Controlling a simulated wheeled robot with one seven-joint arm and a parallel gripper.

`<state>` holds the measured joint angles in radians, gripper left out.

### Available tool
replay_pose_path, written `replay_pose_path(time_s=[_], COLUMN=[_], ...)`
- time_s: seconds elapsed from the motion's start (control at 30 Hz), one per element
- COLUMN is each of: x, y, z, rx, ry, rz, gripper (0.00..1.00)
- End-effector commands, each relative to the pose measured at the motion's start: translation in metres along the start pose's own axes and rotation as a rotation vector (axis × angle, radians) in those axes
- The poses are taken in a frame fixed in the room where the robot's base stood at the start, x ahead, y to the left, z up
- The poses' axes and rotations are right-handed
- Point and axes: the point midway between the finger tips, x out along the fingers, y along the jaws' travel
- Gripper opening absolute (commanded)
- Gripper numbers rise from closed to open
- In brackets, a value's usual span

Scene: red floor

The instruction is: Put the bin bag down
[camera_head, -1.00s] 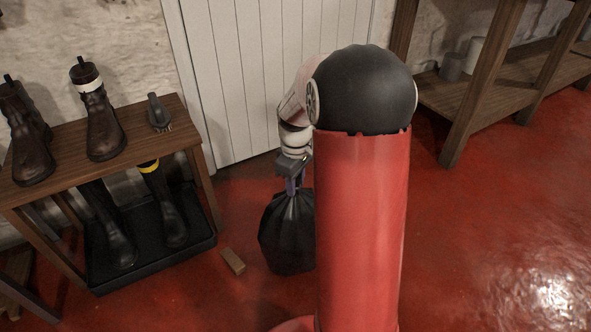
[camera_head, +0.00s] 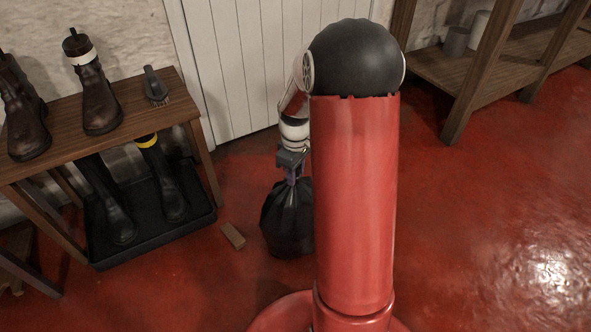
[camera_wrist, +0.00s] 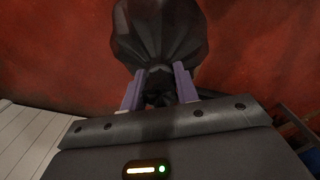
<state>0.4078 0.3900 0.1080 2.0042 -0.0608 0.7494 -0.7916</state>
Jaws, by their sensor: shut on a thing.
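The black bin bag (camera_head: 287,222) hangs upright below my gripper (camera_head: 291,172) in the head view, low at the floor. I cannot tell for sure whether its bottom touches the floor. My red column hides its right edge. In the wrist view my gripper (camera_wrist: 160,88) has its two purple fingers shut on the gathered neck of the bin bag (camera_wrist: 158,35). The body of the bag spreads beyond the fingertips against the red floor.
A wooden block (camera_head: 233,235) lies on the floor left of the bag. A wooden bench (camera_head: 130,125) carries boots and a brush (camera_head: 155,86); a black tray (camera_head: 190,228) with tall boots sits beneath. A white door (camera_head: 230,60) stands behind. A wooden shelf (camera_head: 465,95) is at right; the right floor is clear.

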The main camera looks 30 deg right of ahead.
Motion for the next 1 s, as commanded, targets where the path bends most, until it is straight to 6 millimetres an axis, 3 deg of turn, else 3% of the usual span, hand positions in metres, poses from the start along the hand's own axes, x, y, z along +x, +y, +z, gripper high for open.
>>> replay_pose_path(time_s=[0.03, 0.07, 0.2, 0.57, 1.0], x=[-0.003, 0.0, 0.0, -0.006, -0.092], y=[0.001, 0.0, 0.0, 0.0, 0.0], z=[-0.001, 0.0, 0.0, 0.0, 0.0], rx=[0.0, 0.0, 0.0, 0.0, 0.001], ry=[0.004, 0.0, -0.001, 0.0, 0.001], rz=[0.005, 0.0, -0.001, 0.0, 0.001], gripper=[0.0, 0.34, 0.52, 0.52, 0.52])
